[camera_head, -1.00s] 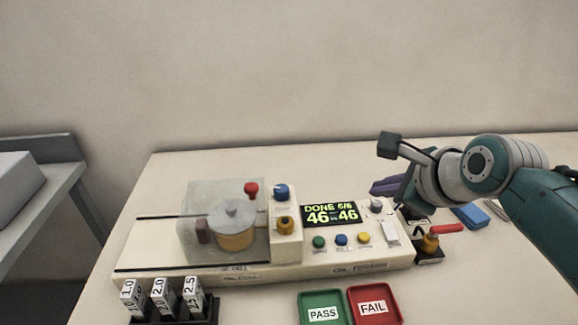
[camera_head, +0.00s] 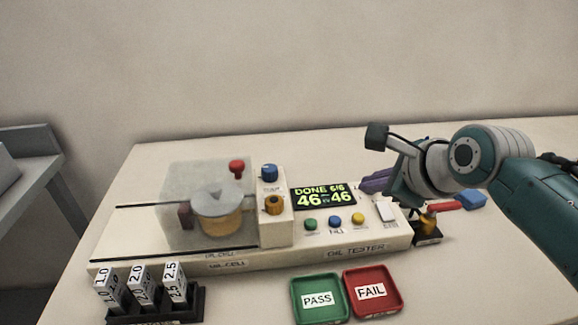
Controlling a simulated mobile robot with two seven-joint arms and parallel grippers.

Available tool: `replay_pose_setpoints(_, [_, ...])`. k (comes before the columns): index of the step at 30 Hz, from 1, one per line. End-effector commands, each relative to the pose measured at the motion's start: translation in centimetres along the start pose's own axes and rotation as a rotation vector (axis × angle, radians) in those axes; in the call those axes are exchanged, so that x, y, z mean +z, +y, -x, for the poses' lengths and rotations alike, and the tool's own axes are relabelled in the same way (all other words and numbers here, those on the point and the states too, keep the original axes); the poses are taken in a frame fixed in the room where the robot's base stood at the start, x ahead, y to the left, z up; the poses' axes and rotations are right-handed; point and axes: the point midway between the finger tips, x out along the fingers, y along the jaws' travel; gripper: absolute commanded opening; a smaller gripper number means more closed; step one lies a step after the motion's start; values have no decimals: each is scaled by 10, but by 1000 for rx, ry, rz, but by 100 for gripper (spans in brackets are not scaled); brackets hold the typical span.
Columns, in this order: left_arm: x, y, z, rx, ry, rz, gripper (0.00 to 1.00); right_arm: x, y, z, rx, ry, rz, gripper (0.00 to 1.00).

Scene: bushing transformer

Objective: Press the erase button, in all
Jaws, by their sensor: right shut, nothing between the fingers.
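The cream oil tester (camera_head: 353,246) lies on the table with a lit display (camera_head: 323,197) reading "DONE 6/6" and "46 46". Its panel has a green button (camera_head: 310,224), a blue button (camera_head: 335,223), a yellow button (camera_head: 359,219) and a white rectangular key (camera_head: 385,212). The small labels are too blurred to tell which is erase. My right gripper (camera_head: 401,199) is shut and empty, angled down at the panel's right end, close to the white key. Contact with the panel cannot be told. My left gripper is out of view.
A clear cover (camera_head: 180,195) encloses the oil cell at left. Green PASS (camera_head: 296,305) and red FAIL (camera_head: 352,306) trays lie in front, with numbered blocks (camera_head: 140,285) at front left. A red-handled part (camera_head: 427,232) and a blue block (camera_head: 470,199) lie right.

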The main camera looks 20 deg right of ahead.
Motion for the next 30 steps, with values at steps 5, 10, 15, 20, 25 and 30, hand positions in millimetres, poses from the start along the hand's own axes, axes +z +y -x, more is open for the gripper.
replay_pose_setpoints(5, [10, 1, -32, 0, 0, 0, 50, -15, 15, -20, 1, 1, 1, 0])
replay_pose_setpoints(10, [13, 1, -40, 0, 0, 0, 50, -22, 22, -30, 1, 0, -1, 0])
replay_pose_setpoints(15, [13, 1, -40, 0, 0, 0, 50, -23, 23, -32, 1, -1, -1, 0])
replay_pose_setpoints(20, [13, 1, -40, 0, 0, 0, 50, -23, 23, -32, 0, -1, 0, 0])
replay_pose_setpoints(25, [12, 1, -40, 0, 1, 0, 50, -23, 23, -32, 0, 0, 0, 0])
replay_pose_setpoints(30, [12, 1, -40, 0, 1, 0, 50, -23, 23, -32, 0, 0, 0, 0])
